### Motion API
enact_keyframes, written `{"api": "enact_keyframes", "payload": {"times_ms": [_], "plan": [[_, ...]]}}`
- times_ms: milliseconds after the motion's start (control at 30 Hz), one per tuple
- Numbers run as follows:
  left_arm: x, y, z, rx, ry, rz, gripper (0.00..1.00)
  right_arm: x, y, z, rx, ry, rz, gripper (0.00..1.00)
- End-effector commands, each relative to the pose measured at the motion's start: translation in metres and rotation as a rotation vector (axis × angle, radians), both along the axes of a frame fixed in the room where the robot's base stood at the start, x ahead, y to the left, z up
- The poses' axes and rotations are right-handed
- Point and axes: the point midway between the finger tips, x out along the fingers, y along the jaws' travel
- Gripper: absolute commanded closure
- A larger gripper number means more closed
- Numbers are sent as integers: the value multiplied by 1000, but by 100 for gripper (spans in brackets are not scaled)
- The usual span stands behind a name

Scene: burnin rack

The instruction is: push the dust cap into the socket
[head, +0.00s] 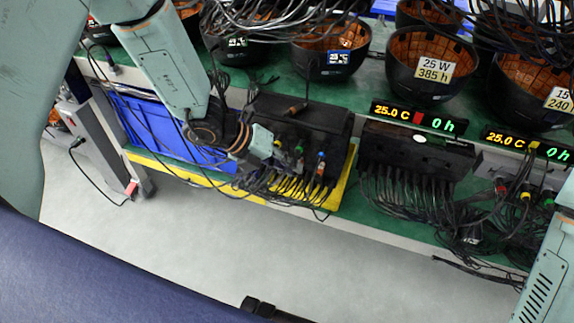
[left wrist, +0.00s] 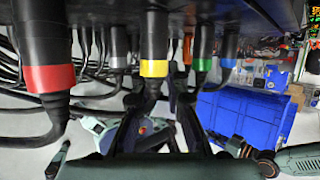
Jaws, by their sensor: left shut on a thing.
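In the left wrist view, the two dark fingers of my left gripper (left wrist: 158,101) reach up on either side of a black piece with a yellow band (left wrist: 154,69). They appear shut on it; I cannot tell whether it is the dust cap. Its upper end meets the dark underside of the black unit (left wrist: 240,12), so any socket mouth is hidden. In the head view, my left arm reaches down to the front of that black unit (head: 310,115); its fingertips are not clear there. My right gripper is out of view.
Beside the yellow-banded piece stand plugs with a red band (left wrist: 50,78), a green band (left wrist: 203,64) and a blue band (left wrist: 228,62), close together. Cables hang around them. A blue bin (left wrist: 245,115) is at right. A second black unit (head: 415,148) sits to the right. Floor in front is clear.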

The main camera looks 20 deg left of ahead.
Motion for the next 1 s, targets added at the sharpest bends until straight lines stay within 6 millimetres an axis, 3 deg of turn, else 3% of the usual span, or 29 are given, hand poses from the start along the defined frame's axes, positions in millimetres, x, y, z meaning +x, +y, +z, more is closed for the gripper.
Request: {"api": "enact_keyframes", "payload": {"times_ms": [333,367,667,1000], "plan": [[8,-1,0,0,-1,-1,100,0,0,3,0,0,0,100],[8,0,0,0,-1,-1,85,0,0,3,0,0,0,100],[7,-1,0,-1,-1,-1,60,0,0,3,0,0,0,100],[6,4,6,-3,-2,3,60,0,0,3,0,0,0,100]]}}
